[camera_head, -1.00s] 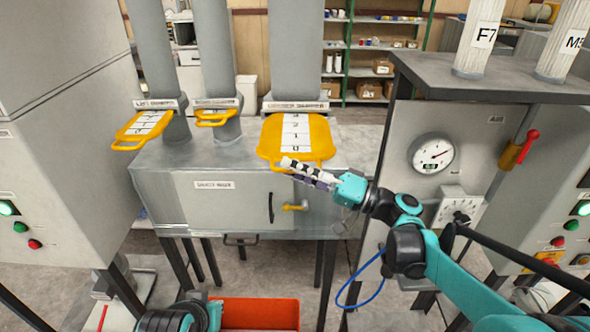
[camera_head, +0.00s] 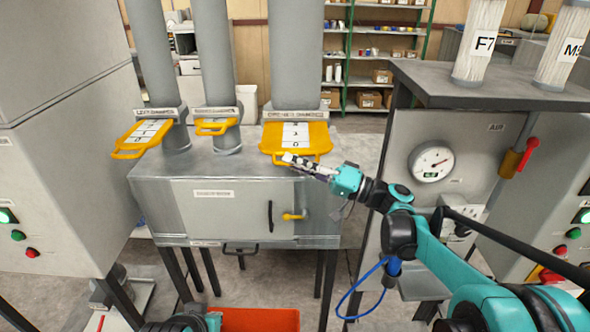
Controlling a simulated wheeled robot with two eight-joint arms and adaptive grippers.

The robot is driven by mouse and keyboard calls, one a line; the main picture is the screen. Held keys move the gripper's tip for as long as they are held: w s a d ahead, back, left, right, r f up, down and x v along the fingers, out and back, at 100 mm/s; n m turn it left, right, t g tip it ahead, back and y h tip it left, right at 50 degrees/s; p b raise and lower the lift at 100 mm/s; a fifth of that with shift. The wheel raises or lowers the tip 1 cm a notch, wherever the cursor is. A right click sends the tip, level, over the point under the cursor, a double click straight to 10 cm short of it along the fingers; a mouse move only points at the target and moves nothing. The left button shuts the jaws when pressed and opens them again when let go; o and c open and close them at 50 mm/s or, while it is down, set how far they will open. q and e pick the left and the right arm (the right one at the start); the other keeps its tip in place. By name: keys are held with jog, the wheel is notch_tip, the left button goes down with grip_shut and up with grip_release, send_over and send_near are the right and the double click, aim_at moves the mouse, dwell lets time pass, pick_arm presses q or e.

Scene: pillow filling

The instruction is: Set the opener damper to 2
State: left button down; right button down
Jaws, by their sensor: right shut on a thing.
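The opener damper (camera_head: 318,143) is the yellow slide plate with a white numbered strip, at the foot of the rightmost grey duct. Part of the plate stands out toward me, and its upper part is hidden under the label bar (camera_head: 296,116). The strip's digits are too small to read surely. My right gripper (camera_head: 290,160) comes in from the right and is shut on the front handle edge of the opener damper. My left gripper is not in view; only part of my left arm shows at the bottom.
Two other yellow dampers, the left damper (camera_head: 142,137) and a middle one (camera_head: 215,127), stand at the left. Below is the grey metal box (camera_head: 225,209) with a black handle and yellow latch. An orange bin (camera_head: 258,320) lies on the floor.

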jog(key=c, duration=1.6)
grip_release()
jog(key=shift+d+f, duration=0.1)
jog(key=v, duration=1.1)
jog(key=shift+s+d+f, duration=0.15)
jog(key=shift+s+d, duration=0.05)
jog(key=shift+d, duration=0.15)
